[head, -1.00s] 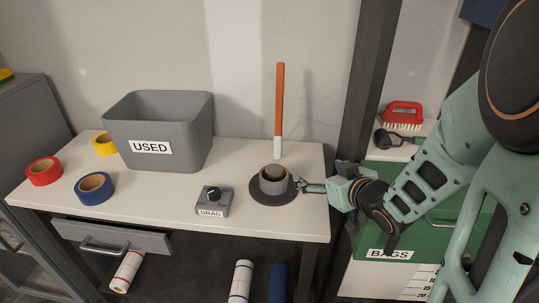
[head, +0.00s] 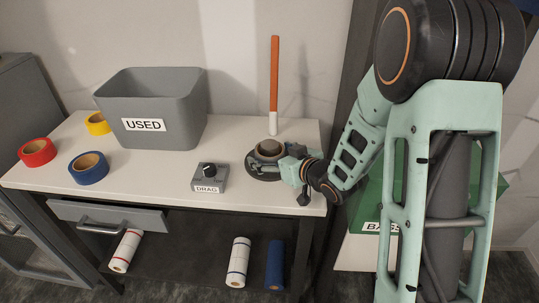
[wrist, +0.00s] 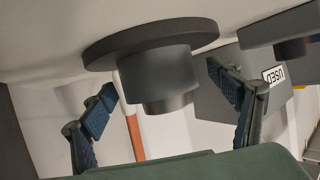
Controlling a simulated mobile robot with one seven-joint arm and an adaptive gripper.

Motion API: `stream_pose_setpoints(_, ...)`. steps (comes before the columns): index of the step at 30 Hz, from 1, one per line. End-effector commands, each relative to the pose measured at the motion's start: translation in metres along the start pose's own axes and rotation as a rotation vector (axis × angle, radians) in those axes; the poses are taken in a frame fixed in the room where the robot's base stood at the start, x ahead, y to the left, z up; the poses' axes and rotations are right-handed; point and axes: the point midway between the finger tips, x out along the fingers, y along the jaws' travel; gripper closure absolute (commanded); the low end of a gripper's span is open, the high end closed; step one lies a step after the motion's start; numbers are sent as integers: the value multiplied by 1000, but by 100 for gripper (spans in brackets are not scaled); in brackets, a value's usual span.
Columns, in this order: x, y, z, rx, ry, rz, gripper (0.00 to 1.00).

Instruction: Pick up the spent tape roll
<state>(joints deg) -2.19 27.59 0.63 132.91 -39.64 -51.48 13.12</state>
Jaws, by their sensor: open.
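A grey roll (head: 268,147), apparently the spent tape roll, sits upright on a dark round base (head: 259,173) near the right end of the bench. In the wrist view, which is upside down, the roll (wrist: 158,72) hangs below the wide disc of the base (wrist: 150,38), with a narrower core (wrist: 168,104) showing at its top end. My gripper (wrist: 162,82) is open, with one finger on each side of the roll in that view. I cannot tell whether the fingers touch it. In the head view my gripper (head: 280,160) is at the roll and partly hides it.
An orange-and-white post (head: 274,85) stands behind the roll. The DRAG knob box (head: 208,178) is left of it. The grey USED bin (head: 165,105) stands further left, with red (head: 37,152), blue (head: 88,167) and yellow (head: 97,123) tape rolls near it.

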Motion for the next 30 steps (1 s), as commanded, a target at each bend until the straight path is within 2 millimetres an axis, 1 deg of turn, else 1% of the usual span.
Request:
stream_pose_setpoints(1,6,0,0,-1,0,-1,18)
stream_pose_setpoints(3,12,0,0,0,0,1,18)
stream_pose_setpoints(11,14,1,0,0,1,2,18)
stream_pose_setpoints(22,14,1,0,0,1,2,58)
stream_pose_setpoints(30,13,1,-3,-1,2,2,58)
